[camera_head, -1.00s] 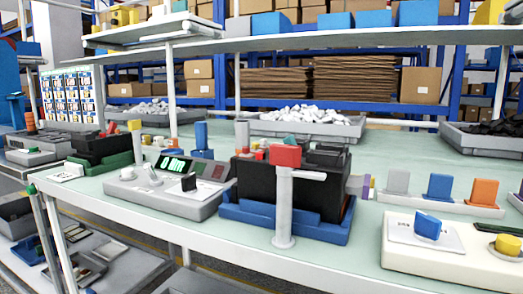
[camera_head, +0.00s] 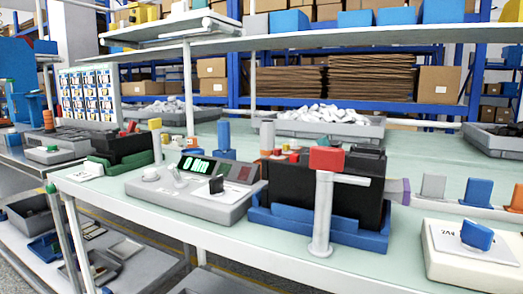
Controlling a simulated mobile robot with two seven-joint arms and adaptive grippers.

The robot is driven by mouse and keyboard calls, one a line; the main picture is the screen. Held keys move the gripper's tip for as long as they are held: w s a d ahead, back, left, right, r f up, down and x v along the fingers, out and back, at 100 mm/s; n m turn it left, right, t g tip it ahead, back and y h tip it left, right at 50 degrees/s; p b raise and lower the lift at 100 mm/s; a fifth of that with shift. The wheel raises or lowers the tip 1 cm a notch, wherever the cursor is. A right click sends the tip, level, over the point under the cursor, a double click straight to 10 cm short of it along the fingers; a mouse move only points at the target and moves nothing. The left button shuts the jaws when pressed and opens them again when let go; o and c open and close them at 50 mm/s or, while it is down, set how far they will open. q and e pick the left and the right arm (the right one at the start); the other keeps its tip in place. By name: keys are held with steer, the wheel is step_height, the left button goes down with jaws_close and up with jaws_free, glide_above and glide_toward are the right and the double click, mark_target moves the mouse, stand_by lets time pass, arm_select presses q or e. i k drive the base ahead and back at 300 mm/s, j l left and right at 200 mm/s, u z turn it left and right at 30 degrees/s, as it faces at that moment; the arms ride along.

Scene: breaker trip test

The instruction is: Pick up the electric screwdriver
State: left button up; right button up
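I cannot surely pick out an electric screwdriver in the head view. A pale grey upright post (camera_head: 322,215) with a red block (camera_head: 326,159) on top and a short side bar stands at the table's front edge. Right behind it, a black box (camera_head: 284,190) sits in a blue tray (camera_head: 272,222). A purple-tipped part (camera_head: 400,191) shows at the right of the black box, mostly hidden by it. Neither of my grippers is in view.
The pale green workbench (camera_head: 425,155) holds a grey tester with a lit green display (camera_head: 196,165) left of the tray. A white box with a blue knob (camera_head: 477,235) is at the right. Grey bins (camera_head: 330,130) stand at the back. A shelf (camera_head: 350,34) hangs above.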

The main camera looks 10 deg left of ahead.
mark_target(267, 126)
steer(key=u, duration=0.3)
steer(key=i+j, duration=0.1)
steer(key=j, duration=0.4)
steer(key=i+j, duration=0.1)
steer(key=j, duration=0.4)
steer(key=i+j, duration=0.15)
steer(key=j, duration=0.4)
